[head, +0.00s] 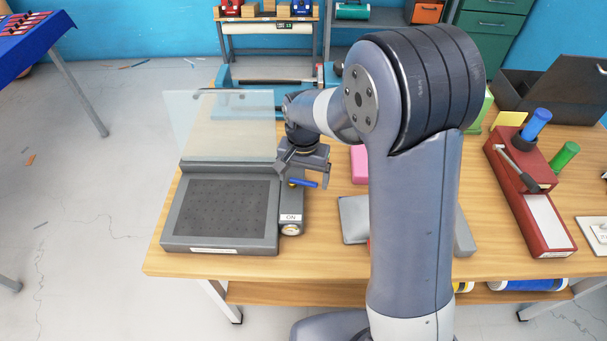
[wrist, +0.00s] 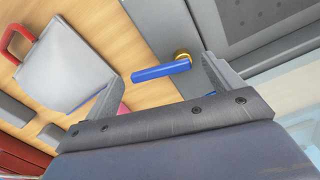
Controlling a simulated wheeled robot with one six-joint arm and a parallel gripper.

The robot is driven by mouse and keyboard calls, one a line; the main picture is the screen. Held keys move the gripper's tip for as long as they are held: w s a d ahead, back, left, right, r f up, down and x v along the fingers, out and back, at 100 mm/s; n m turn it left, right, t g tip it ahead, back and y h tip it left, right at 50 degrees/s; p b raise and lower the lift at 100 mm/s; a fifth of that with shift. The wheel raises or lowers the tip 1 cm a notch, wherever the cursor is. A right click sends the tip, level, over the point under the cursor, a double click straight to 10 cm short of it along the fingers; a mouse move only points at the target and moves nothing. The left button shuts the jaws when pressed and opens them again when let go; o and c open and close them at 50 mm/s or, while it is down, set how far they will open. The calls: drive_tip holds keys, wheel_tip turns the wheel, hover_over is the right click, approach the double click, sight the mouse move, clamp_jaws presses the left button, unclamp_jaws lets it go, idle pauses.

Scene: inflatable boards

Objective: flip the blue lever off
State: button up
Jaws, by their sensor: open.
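The blue lever (head: 304,183) sticks out sideways to the right from the side strip of a dark grey machine (head: 172,215). In the wrist view the lever (wrist: 158,72) joins a brass pivot (wrist: 183,56) at its right end. An ON label (head: 291,217) is on the strip, nearer the front than the lever. My gripper (head: 302,172) is over the lever. In the wrist view its open fingers (wrist: 163,88) stand apart on either side of the lever, with nothing held. I cannot tell whether a finger touches it.
A clear upright panel (head: 222,125) stands at the machine's back. A red device (head: 523,190) with blue and green handles is farther right.

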drive_tip(key=c, duration=1)
drive_tip(key=shift+w+n, duration=0.2)
drive_tip(key=shift+n, duration=0.55)
drive_tip(key=shift+w+n, duration=0.2)
drive_tip(key=shift+n, duration=0.55)
drive_tip(key=o, duration=1)
drive_tip(key=shift+r, duration=0.1)
wheel_tip(320, 180, up, 11)
drive_tip(key=shift+b, duration=0.4)
drive_tip(key=shift+f, duration=0.3)
